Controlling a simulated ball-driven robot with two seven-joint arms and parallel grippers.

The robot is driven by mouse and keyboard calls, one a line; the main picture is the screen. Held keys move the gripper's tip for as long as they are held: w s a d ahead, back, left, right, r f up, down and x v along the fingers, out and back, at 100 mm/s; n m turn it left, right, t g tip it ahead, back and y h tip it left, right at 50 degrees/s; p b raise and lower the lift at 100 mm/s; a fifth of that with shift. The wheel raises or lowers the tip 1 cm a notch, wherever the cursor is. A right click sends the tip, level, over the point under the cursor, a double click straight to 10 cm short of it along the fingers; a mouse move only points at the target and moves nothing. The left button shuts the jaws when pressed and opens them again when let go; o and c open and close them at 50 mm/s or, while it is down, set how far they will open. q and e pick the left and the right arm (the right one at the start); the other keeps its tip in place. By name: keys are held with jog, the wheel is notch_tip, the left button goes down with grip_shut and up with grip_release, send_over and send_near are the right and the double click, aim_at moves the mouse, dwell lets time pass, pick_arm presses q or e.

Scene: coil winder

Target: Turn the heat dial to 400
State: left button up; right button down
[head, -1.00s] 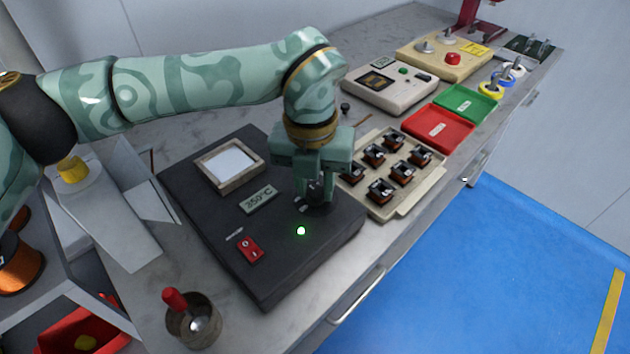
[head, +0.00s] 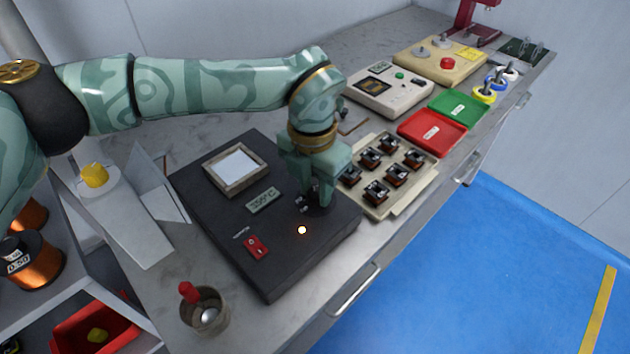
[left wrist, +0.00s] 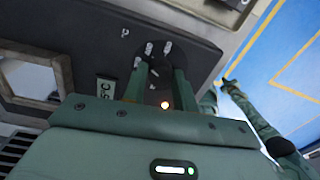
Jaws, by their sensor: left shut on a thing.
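A black hot plate (head: 278,277) stands on the bench, with a small display (head: 263,201) that seems to read in the 350s °C; the last digit is unclear. My left gripper (head: 313,201) points down at the plate's right side, shut on the dark heat dial, which its fingers mostly hide. In the left wrist view the two fingers (left wrist: 160,85) are on either side of the dial, and white marks show near it. An orange lamp (head: 302,230) glows in front of the dial. My right arm shows small in the left wrist view; its gripper (left wrist: 229,86) is too small to judge.
A red switch (head: 257,247) and a framed white pad (head: 236,168) are on the plate. A tray of coils (head: 400,205) lies close to its right. A cup with a red-handled tool (head: 204,312) stands at the front left.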

aim_at(314, 189)
pick_arm(q)
jog(key=shift+m+p, duration=0.6)
jog(key=shift+m, duration=0.9)
pick_arm(e)
jog(key=shift+w+r, duration=0.3)
jog(key=shift+r, duration=0.35)
pick_arm(q)
jog(key=o, duration=1)
jog(key=r+p, duration=0.1)
jog(key=r, duration=0.4)
jog(key=r+p, duration=0.1)
jog(key=r, duration=0.5)
jog(key=r+p, duration=0.2)
jog(key=r, duration=0.3)
jog(key=shift+w+a+r, duration=0.15)
jog(key=shift+w, duration=0.2)
pick_arm(e)
jog(key=shift+t, duration=0.3)
jog(key=r, duration=0.1)
jog(key=w+r, duration=0.1)
jog(key=r, duration=0.1)
jog(key=shift+w+r, duration=0.3)
jog(key=shift+r, duration=0.1)
